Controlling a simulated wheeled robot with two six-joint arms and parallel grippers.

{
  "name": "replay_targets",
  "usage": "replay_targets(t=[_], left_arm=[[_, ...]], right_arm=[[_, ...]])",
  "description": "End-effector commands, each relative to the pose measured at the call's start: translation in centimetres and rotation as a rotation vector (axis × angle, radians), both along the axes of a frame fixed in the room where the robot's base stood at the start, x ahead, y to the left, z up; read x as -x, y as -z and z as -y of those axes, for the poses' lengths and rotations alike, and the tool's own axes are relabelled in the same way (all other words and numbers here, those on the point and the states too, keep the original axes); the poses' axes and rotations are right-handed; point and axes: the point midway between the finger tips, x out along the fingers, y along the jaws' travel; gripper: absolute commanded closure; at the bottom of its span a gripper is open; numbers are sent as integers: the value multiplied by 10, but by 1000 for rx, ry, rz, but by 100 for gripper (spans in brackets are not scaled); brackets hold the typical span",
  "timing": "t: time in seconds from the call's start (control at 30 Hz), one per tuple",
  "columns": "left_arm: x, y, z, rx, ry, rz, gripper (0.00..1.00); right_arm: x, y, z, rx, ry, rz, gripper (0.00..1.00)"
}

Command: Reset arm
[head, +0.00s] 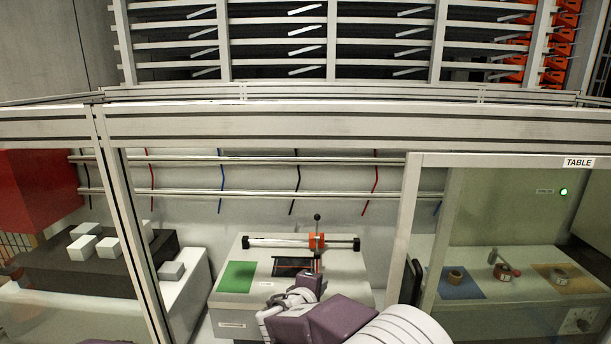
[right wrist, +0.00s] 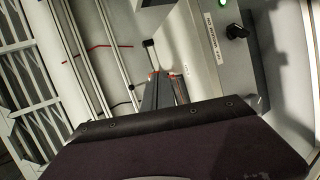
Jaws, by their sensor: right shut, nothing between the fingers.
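My right arm comes in from the bottom right in the head view. Its gripper (head: 317,263) is over the pale bench, close to a black rectangular patch with a thin red line (head: 290,266). In the right wrist view the dark fingers of the right gripper (right wrist: 160,76) are together, with nothing seen between them. Whether the gripper touches the bench cannot be told. My left gripper is not in view.
A green square (head: 237,277) lies on the bench (head: 225,301). White blocks (head: 83,247) sit on a dark box at left. Frame posts (head: 128,220) and a crossbar stand in front. At right, tape rolls (head: 503,271) lie behind a clear panel marked TABLE.

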Motion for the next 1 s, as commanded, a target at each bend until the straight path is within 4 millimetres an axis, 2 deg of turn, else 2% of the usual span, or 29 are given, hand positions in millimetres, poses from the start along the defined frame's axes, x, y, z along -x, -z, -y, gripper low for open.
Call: replay_targets(t=[0.17,0.27,0.37,0.43,0.5,0.6,0.7,0.8,0.9,1.0], left_arm=[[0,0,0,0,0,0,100],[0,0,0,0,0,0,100],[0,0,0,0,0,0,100],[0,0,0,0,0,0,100],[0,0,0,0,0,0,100],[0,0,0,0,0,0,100],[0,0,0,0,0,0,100],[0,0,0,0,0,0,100],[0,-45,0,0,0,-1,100],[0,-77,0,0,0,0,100]], right_arm=[[30,32,53,-78,140,-150,100],[59,55,85,-152,242,-254,100],[102,81,117,-270,378,-375,100],[141,99,136,-390,497,-462,100],[180,114,146,-532,620,-532,100],[224,127,149,-725,774,-581,100],[255,134,146,-903,912,-587,100],[278,138,142,-1068,1041,-558,100],[277,94,140,-1082,1047,-557,100],[277,62,140,-1081,1047,-558,100]])
